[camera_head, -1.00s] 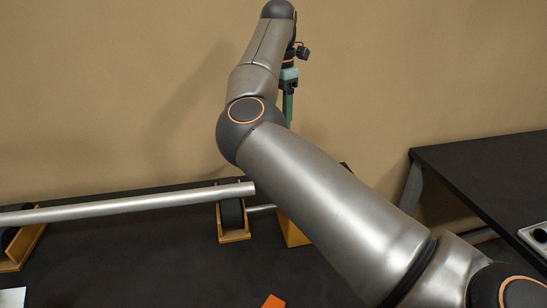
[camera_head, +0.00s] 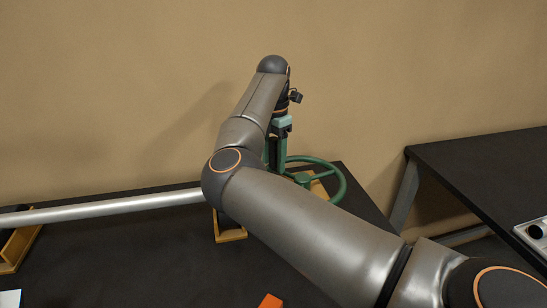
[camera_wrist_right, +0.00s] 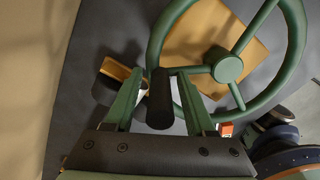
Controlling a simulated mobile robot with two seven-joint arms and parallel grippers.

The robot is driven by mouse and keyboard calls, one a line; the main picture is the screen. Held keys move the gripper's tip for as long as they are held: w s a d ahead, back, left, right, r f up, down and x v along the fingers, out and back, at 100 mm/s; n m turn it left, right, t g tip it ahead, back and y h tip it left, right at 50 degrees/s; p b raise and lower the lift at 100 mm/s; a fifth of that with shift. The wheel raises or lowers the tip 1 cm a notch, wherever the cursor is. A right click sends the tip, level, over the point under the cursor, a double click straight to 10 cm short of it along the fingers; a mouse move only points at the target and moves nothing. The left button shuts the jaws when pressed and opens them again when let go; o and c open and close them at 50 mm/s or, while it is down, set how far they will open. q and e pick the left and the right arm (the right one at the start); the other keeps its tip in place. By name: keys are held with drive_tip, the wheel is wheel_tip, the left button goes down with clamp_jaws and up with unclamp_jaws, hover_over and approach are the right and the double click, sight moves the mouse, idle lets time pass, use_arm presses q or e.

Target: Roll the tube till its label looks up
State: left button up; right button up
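The silver tube (camera_head: 110,208) lies across the dark table at the left, its right end hidden behind my right arm. No label shows on its visible side. A green handwheel (camera_head: 342,187) stands at the table's right end, partly behind my arm; it also shows in the right wrist view (camera_wrist_right: 296,50). My right gripper (camera_wrist_right: 158,78) has its two green fingers on either side of the wheel's black handle (camera_wrist_right: 160,105). Small gaps seem to show between fingers and handle. My left gripper is out of view.
Yellow roller stands (camera_head: 230,232) sit under the tube. An orange piece (camera_head: 270,301) and a white piece (camera_head: 10,298) lie at the near edge of view. A second dark table (camera_head: 480,165) stands at the right, with a metal plate (camera_head: 534,236) on it. A wall is behind.

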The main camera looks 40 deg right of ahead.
drive_tip(key=c, duration=0.7)
clamp_jaws()
drive_tip(key=shift+f, duration=0.1)
idle(0.4)
